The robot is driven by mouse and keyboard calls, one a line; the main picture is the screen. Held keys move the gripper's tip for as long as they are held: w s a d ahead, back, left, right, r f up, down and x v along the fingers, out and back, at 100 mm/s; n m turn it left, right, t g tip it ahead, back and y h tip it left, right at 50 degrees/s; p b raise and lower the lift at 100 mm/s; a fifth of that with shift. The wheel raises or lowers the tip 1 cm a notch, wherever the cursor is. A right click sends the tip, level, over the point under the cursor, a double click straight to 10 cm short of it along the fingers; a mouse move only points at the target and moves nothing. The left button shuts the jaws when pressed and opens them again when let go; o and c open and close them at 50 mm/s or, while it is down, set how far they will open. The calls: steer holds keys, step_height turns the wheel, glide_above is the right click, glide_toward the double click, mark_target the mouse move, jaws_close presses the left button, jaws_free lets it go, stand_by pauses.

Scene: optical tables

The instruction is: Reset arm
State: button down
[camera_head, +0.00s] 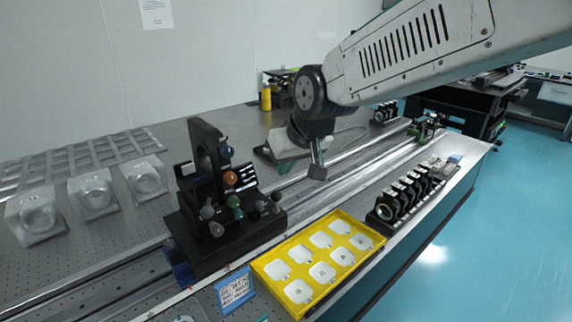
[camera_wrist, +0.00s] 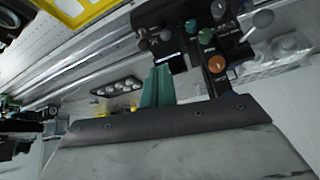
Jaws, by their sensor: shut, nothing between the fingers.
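My grey arm reaches in from the upper right of the head view. My gripper (camera_head: 317,172) hangs from its dark wrist joint, pointing down above the metal rails of the optical table. It is shut and empty, clear of the yellow tray and right of the black optical mount (camera_head: 208,190). In the wrist view a grey panel with a dark bolted edge fills the bottom. The black mount with coloured knobs (camera_wrist: 206,36) shows there at the top right.
A yellow tray (camera_head: 263,273) with several white square pieces lies at the front. A black rack of lens holders (camera_head: 405,198) stands right of it. Clear round-lens boxes (camera_head: 95,195) stand at left. A blue-and-white code card (camera_head: 235,290) lies beside the tray. Blue floor (camera_head: 470,225) is open at right.

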steer(key=shift+s, duration=0.1)
steer(key=s+d+m+g+h, duration=0.1)
steer(key=s+d+m+g, duration=0.1)
steer(key=s+d, duration=0.9)
steer(key=s+d+m+g+h, duration=0.2)
steer(key=s+d, duration=0.9)
steer(key=s, duration=0.4)
steer(key=shift+s+f+m, duration=0.35)
steer(key=shift+f+m, duration=0.05)
steer(key=shift+f, duration=0.05)
